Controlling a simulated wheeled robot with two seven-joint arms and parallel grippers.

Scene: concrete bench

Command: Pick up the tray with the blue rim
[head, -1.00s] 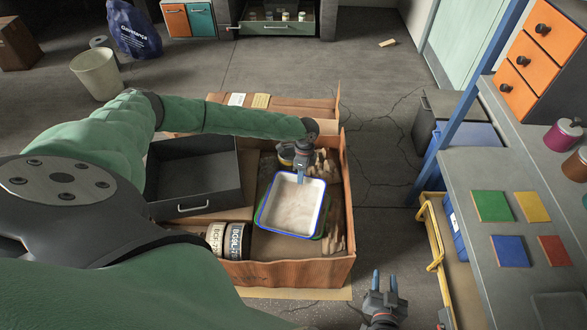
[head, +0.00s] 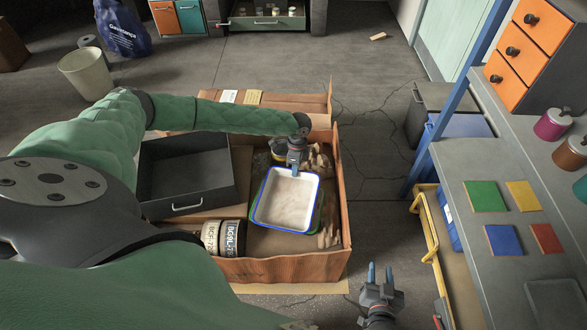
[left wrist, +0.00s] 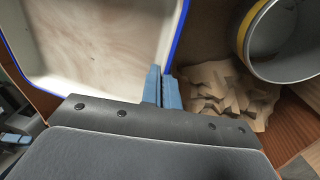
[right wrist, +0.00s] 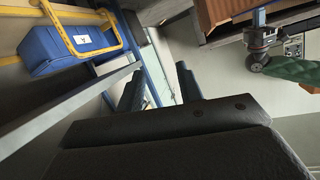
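The tray with the blue rim (head: 285,205) is white inside and sits in a cardboard box at the centre of the head view. A green edge (head: 317,222) shows under its right side. My left gripper (head: 294,168) is at the tray's far edge, pointing down. In the left wrist view, its two blue-grey fingers (left wrist: 162,90) are close together on the blue rim (left wrist: 179,35), with the rim running between them. I cannot tell if the tray is lifted. My right gripper (head: 380,275) is open and empty, outside the box at lower right; its fingers stand apart in the right wrist view (right wrist: 158,92).
A bench (head: 470,225) with coloured tiles stands at right. The floor between box and bench is mostly clear.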

